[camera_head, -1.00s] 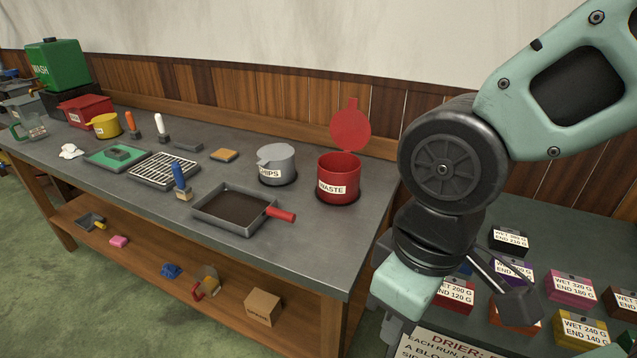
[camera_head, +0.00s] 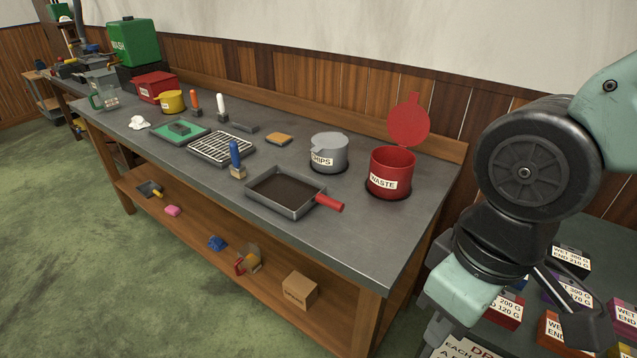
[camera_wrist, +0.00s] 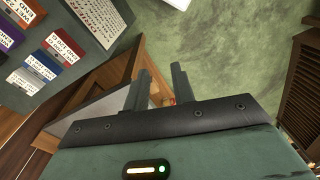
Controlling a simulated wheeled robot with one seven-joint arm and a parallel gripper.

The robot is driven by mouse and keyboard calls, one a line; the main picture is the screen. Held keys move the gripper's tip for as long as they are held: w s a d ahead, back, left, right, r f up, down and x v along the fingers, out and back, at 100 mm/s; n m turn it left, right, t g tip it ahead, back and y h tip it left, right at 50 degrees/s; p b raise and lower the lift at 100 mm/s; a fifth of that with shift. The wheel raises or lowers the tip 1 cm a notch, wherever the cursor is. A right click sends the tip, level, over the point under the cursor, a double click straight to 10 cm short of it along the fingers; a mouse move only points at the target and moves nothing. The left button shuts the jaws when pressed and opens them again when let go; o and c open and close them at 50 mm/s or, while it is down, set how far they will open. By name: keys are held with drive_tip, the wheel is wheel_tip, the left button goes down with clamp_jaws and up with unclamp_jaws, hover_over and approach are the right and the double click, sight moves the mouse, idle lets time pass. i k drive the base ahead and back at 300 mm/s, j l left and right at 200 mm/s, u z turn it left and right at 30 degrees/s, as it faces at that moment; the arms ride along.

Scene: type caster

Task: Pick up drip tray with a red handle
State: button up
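The drip tray (camera_head: 287,190) is a grey metal pan with a dark brown inside and a red handle (camera_head: 330,203) pointing right. It rests on the grey bench top, near the front edge. In the head view my arm hangs at the right, beyond the bench's right end and apart from the tray; its fingertips are not clear there. In the wrist view my gripper (camera_wrist: 161,78) shows two dark fingers with a gap between them and nothing held. The tray cannot be made out in the wrist view.
A red waste bin (camera_head: 391,172) with its lid up and a grey chips pot (camera_head: 328,152) stand behind the tray. A blue-handled brush (camera_head: 236,160) and a white rack (camera_head: 221,148) are to its left. Labelled boxes (camera_head: 570,259) lie on another table at right.

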sight(289, 193)
drive_tip(key=i+j, duration=0.15)
drive_tip(key=j, duration=0.25)
drive_tip(key=i+j, duration=0.1)
drive_tip(key=j, duration=0.25)
drive_tip(key=i+j, duration=0.15)
drive_tip(key=j, duration=0.25)
drive_tip(key=i+j, duration=0.1)
drive_tip(key=j, duration=0.3)
drive_tip(key=i+j, duration=0.15)
drive_tip(key=j, duration=0.25)
drive_tip(key=l+z, duration=0.05)
